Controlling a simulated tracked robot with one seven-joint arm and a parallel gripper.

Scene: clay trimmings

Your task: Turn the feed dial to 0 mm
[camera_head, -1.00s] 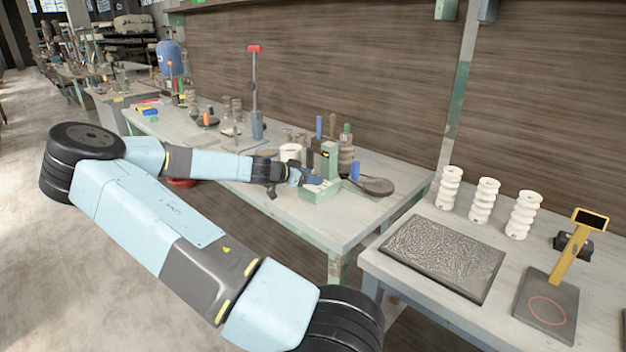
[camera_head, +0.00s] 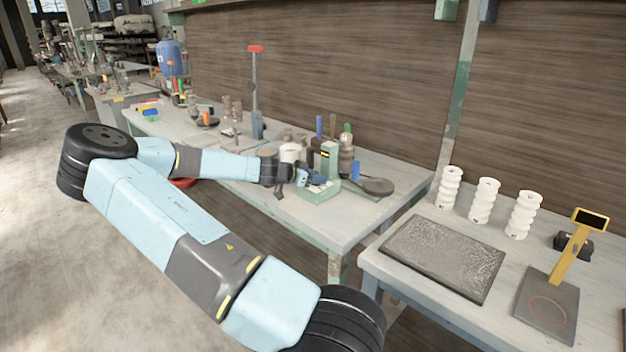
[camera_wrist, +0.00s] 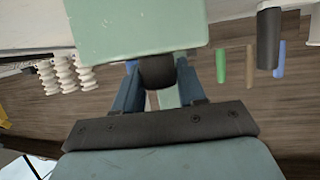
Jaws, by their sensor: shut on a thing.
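A small pale green machine (camera_head: 321,195) with an upright green column (camera_head: 329,160) stands near the front edge of the left bench. In the wrist view its green body (camera_wrist: 135,28) fills the top middle. A short dark round knob (camera_wrist: 157,71), which looks like the feed dial, sticks out of that body. My gripper (camera_wrist: 158,84) is shut on the dial, with one blue finger on each side of it. In the head view my gripper (camera_head: 306,178) reaches the machine from the left. No scale marks or dial reading can be made out.
A white pot (camera_head: 290,152), several bottles and upright tools stand close behind my gripper. A dark round pan (camera_head: 376,187) lies right of the machine. The right bench holds white ribbed insulators (camera_head: 484,201), a dark textured slab (camera_head: 470,262) and a yellow-posted scale (camera_head: 547,305).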

